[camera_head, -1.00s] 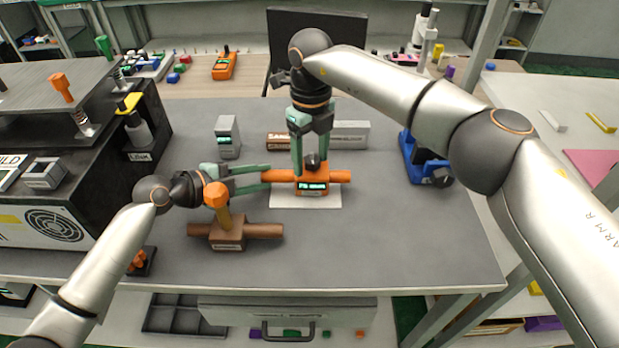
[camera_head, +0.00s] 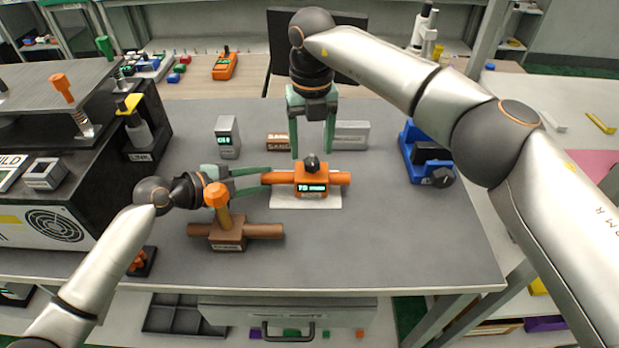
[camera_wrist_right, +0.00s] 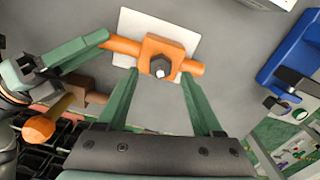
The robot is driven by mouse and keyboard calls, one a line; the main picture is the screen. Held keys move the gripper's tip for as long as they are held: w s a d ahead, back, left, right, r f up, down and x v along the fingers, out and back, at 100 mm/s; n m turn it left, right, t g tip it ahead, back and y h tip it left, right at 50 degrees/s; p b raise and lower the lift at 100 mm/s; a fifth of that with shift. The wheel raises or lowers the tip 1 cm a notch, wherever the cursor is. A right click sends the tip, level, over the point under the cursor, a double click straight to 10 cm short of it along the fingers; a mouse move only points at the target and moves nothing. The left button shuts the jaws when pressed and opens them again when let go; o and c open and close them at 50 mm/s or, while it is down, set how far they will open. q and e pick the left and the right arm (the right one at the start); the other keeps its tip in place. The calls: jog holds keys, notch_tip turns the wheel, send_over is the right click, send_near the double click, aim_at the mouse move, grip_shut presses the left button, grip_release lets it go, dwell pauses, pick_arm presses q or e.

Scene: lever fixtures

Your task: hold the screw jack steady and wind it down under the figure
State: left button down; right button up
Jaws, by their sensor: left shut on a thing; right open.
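The orange screw jack (camera_head: 312,188) stands on a white mat (camera_head: 290,202) near the table's middle. It has a side bar at each end, a small lit display in front that is too small to read surely, and a black knob (camera_head: 312,163) on top. My left gripper (camera_head: 266,178) is shut on its left bar. My right gripper (camera_head: 312,154) is open and empty above the knob, fingers apart on either side. In the right wrist view the jack (camera_wrist_right: 150,50) and its knob (camera_wrist_right: 160,67) lie beyond the open fingers (camera_wrist_right: 159,76).
A brown block with side bars and an orange-topped post (camera_head: 227,235) stands in front, close below my left gripper. A grey box with a display (camera_head: 228,138), labelled blocks (camera_head: 350,134) and a blue fixture (camera_head: 425,158) stand around. The table's front right is clear.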

aim_at(312, 161)
jog(key=m, duration=0.6)
jog(key=shift+f, duration=2.55)
